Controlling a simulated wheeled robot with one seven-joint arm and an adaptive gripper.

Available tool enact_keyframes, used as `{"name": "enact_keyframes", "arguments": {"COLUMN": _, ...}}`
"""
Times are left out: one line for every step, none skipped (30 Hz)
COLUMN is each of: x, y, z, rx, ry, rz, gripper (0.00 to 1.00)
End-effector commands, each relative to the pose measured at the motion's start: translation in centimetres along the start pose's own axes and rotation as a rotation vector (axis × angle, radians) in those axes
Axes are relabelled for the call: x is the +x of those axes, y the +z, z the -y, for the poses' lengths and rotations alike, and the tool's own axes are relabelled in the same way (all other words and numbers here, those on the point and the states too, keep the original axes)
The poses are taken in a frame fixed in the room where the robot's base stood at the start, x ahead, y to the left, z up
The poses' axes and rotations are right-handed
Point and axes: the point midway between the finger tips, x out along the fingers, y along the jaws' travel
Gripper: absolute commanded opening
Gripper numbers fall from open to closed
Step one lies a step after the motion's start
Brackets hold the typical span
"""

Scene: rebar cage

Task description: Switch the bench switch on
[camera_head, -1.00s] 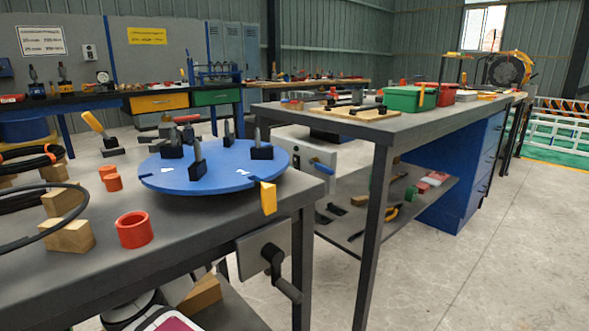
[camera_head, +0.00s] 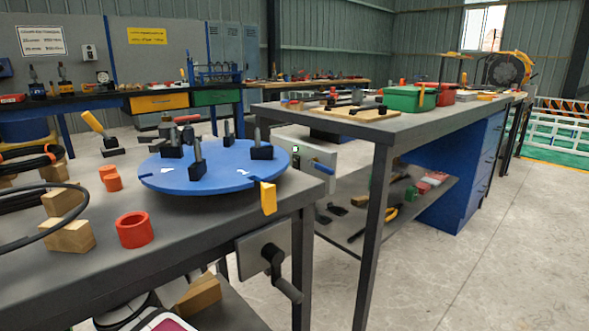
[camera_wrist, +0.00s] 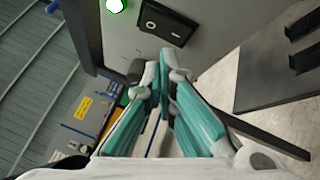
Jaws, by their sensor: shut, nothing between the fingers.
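In the wrist view, a black rocker switch (camera_wrist: 168,20) with a white ring mark sits on a grey panel (camera_wrist: 125,42). A round lamp (camera_wrist: 116,5) on that panel glows green. My gripper (camera_wrist: 164,62), with teal fingers, is shut and empty. Its tips are just below the switch in the picture; whether they touch it I cannot tell. In the head view, a lit green lamp (camera_head: 295,149) shows on a grey box (camera_head: 292,139) behind the near bench. The switch is not discernible there.
The near bench (camera_head: 190,220) carries a blue turntable (camera_head: 215,175), a red ring (camera_head: 134,230) and wooden blocks. A crank (camera_head: 280,275) sticks out below its edge. Another bench (camera_head: 400,125) stands to the right. The floor (camera_head: 470,260) at right is clear.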

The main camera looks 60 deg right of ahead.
Motion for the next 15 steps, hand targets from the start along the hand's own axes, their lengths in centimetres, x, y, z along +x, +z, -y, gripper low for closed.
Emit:
{"name": "enact_keyframes", "arguments": {"x": -0.1, "y": 0.0, "z": 0.0, "rx": 0.0, "ry": -0.001, "rz": 0.001, "gripper": 0.0}}
{"name": "enact_keyframes", "arguments": {"x": -0.1, "y": 0.0, "z": 0.0, "rx": 0.0, "ry": -0.001, "rz": 0.001, "gripper": 0.0}}
{"name": "enact_keyframes", "arguments": {"x": 0.0, "y": 0.0, "z": 0.0, "rx": 0.0, "ry": -0.001, "rz": 0.001, "gripper": 0.0}}
{"name": "enact_keyframes", "arguments": {"x": 0.0, "y": 0.0, "z": 0.0, "rx": 0.0, "ry": -0.001, "rz": 0.001, "gripper": 0.0}}
{"name": "enact_keyframes", "arguments": {"x": 0.0, "y": 0.0, "z": 0.0, "rx": 0.0, "ry": -0.001, "rz": 0.001, "gripper": 0.0}}
{"name": "enact_keyframes", "arguments": {"x": 0.0, "y": 0.0, "z": 0.0, "rx": 0.0, "ry": -0.001, "rz": 0.001, "gripper": 0.0}}
{"name": "enact_keyframes", "arguments": {"x": 0.0, "y": 0.0, "z": 0.0, "rx": 0.0, "ry": -0.001, "rz": 0.001, "gripper": 0.0}}
{"name": "enact_keyframes", "arguments": {"x": -0.1, "y": 0.0, "z": 0.0, "rx": 0.0, "ry": 0.0, "rz": 0.001, "gripper": 0.0}}
{"name": "enact_keyframes", "arguments": {"x": -0.1, "y": 0.0, "z": -0.1, "rx": 0.0, "ry": 0.0, "rz": 0.001, "gripper": 0.0}}
{"name": "enact_keyframes", "arguments": {"x": -0.2, "y": -0.1, "z": -0.1, "rx": 0.0, "ry": 0.0, "rz": 0.001, "gripper": 0.0}}
{"name": "enact_keyframes", "arguments": {"x": -0.3, "y": -0.2, "z": -0.2, "rx": 0.0, "ry": 0.0, "rz": 0.001, "gripper": 0.0}}
{"name": "enact_keyframes", "arguments": {"x": -0.6, "y": -0.3, "z": -0.3, "rx": 0.0, "ry": 0.0, "rz": 0.001, "gripper": 0.0}}
{"name": "enact_keyframes", "arguments": {"x": -0.8, "y": -0.4, "z": -0.5, "rx": 0.0, "ry": 0.0, "rz": 0.001, "gripper": 0.0}}
{"name": "enact_keyframes", "arguments": {"x": -1.0, "y": -0.6, "z": -0.6, "rx": 0.0, "ry": 0.001, "rz": 0.0, "gripper": 0.0}}
{"name": "enact_keyframes", "arguments": {"x": -1.3, "y": -0.7, "z": -0.8, "rx": 0.0, "ry": 0.001, "rz": 0.0, "gripper": 0.0}}
